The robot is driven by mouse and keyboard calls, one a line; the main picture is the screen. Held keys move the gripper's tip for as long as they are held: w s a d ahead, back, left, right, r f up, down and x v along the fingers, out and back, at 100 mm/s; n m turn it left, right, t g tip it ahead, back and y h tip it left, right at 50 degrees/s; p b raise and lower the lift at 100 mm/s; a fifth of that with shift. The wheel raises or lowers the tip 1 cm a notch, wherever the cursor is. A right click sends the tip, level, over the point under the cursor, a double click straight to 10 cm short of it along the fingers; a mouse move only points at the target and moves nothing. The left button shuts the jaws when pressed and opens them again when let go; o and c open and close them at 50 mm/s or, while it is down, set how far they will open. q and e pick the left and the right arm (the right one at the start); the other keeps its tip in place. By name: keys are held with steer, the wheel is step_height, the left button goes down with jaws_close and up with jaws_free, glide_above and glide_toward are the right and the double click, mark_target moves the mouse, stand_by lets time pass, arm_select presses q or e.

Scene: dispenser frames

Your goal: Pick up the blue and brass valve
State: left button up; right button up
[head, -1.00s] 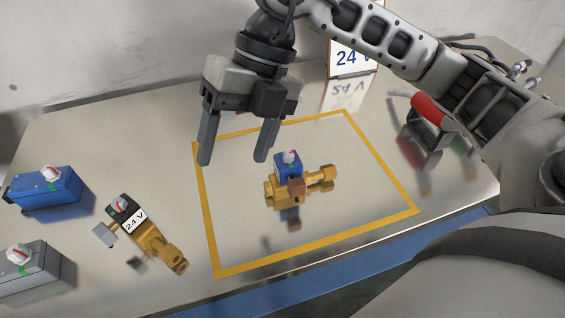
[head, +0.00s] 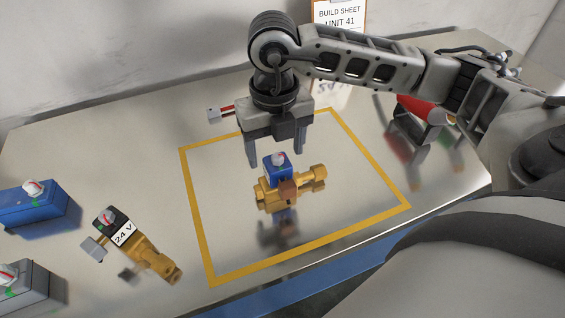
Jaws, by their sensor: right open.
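The blue and brass valve (head: 277,182) lies inside the yellow taped square on the shiny metal table. My left gripper is not in view.
A second brass valve with a black "24 V" block (head: 122,236) lies left of the yellow tape (head: 196,225). Blue (head: 35,205) and grey (head: 28,287) boxes stand at the left edge. A red-handled tool (head: 420,112) is at the right. A build sheet sign (head: 339,16) stands behind.

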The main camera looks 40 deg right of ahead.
step_height(320, 180, down, 5)
steer(key=shift+d+p, duration=0.15)
steer(key=shift+p, duration=0.35)
steer(key=c, duration=1.3)
jaws_close()
steer(key=shift+r, duration=0.15)
